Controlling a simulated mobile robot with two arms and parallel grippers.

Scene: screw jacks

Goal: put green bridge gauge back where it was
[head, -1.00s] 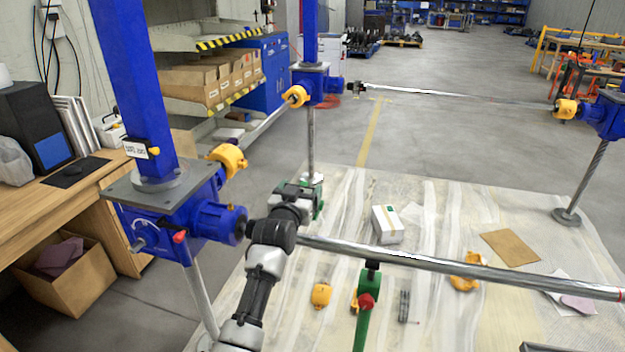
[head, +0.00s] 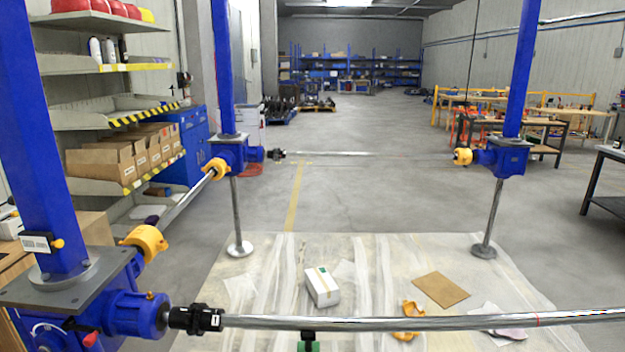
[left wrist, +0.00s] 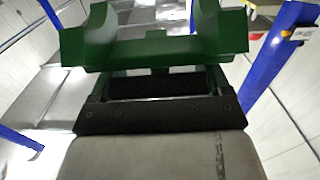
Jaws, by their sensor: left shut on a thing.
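The green bridge gauge (left wrist: 155,50) fills the upper part of the left wrist view, its two raised blocks with a gap between them. My left gripper (left wrist: 157,85) is shut on it, with dark finger pads across its lower side. The gauge appears held up clear of other things, but its underside is hidden. Neither this gauge nor my left gripper shows in the head view. My right gripper is in neither view.
A silver shaft (head: 400,323) crosses the front from the near blue jack (head: 135,310). A white box (head: 322,287) and brown sheet (head: 440,289) lie on the floor covering. Far jacks stand at left (head: 233,155) and right (head: 507,158).

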